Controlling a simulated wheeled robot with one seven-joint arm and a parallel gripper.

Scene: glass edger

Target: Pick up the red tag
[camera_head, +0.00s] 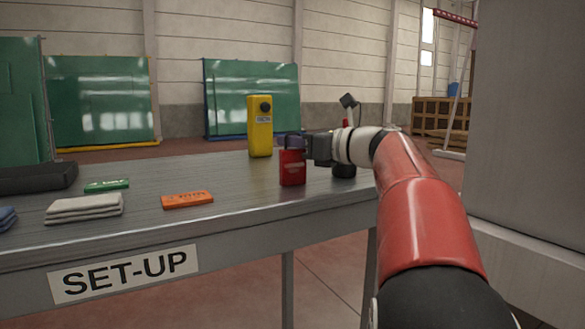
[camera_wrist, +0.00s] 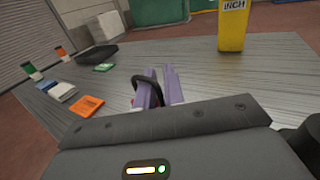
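The red tag (camera_head: 292,168) is a small red block shaped like a padlock, upright near the front right of the set-up table in the head view. My gripper (camera_head: 293,141) is at its top, with purple fingertips just above the red body. In the wrist view, a dark loop (camera_wrist: 140,79) arches around the left finger, with one leg running down between the two fingers of my gripper (camera_wrist: 161,80). The gap between the fingers is narrow. Most of the red body is hidden there. I cannot tell whether the fingers press on the loop, or whether the tag touches the table.
A yellow device (camera_head: 260,126) stands behind the tag on the table (camera_head: 235,215). An orange block (camera_head: 187,200), a green block (camera_head: 106,185), folded grey cloths (camera_head: 84,208) and a black tray (camera_head: 38,178) lie to the left. A grey cabinet (camera_head: 530,120) stands at right.

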